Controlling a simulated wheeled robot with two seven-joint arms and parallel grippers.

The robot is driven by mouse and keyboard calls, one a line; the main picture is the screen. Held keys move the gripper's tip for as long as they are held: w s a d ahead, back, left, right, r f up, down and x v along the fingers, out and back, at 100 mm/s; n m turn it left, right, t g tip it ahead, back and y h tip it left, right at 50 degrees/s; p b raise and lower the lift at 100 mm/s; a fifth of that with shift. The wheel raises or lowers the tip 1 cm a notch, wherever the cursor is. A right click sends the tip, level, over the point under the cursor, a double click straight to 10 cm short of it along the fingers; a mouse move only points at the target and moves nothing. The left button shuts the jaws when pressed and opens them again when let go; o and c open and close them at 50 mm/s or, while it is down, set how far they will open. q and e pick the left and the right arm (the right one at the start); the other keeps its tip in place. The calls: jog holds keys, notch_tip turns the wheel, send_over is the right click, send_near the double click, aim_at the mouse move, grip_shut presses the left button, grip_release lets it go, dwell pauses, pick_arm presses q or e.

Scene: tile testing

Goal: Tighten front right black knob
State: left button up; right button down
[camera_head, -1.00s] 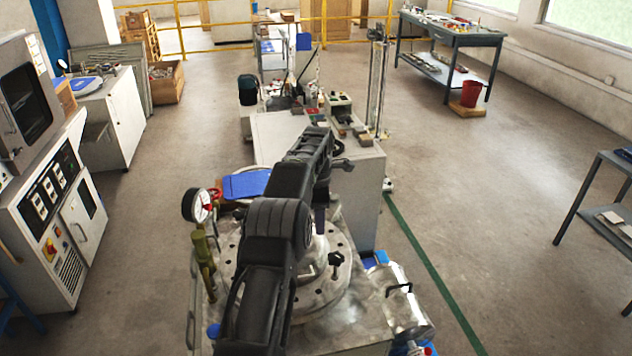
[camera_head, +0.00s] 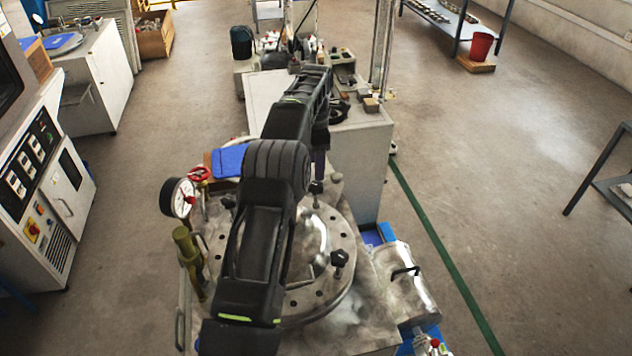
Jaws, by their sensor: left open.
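A round metal lid (camera_head: 338,225) with several bolt holes lies on a metal-topped bench below me. A black knob (camera_head: 340,260) stands upright on its front right part. A second black knob (camera_head: 316,190) stands further back, and another (camera_head: 228,202) shows at the left beside my arm. My left arm reaches across the lid from the bottom and covers its left and middle part. My left gripper (camera_head: 319,160) is open, pointing down at the arm's far end, above and behind the front right knob and apart from it. Its fingertips are mostly hidden. My right gripper is out of view.
A pressure gauge (camera_head: 178,197), a red valve handle (camera_head: 199,174) and an olive-green fitting (camera_head: 188,248) stand left of the lid. A shiny metal box with a black handle (camera_head: 408,285) is at the right. A white cabinet (camera_head: 352,160) stands behind.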

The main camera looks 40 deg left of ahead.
aim_at(316, 184)
pick_arm(q)
jog(key=shift+f+b, duration=0.35)
jog(key=shift+f, duration=0.2)
notch_tip(316, 184, down, 2)
jog(key=shift+f+b, duration=0.1)
jog(key=shift+b, duration=0.9)
notch_tip(316, 184, down, 3)
jog(key=shift+f+p, duration=0.1)
jog(key=shift+p, duration=0.85)
jog(key=shift+f, duration=0.55)
grip_shut()
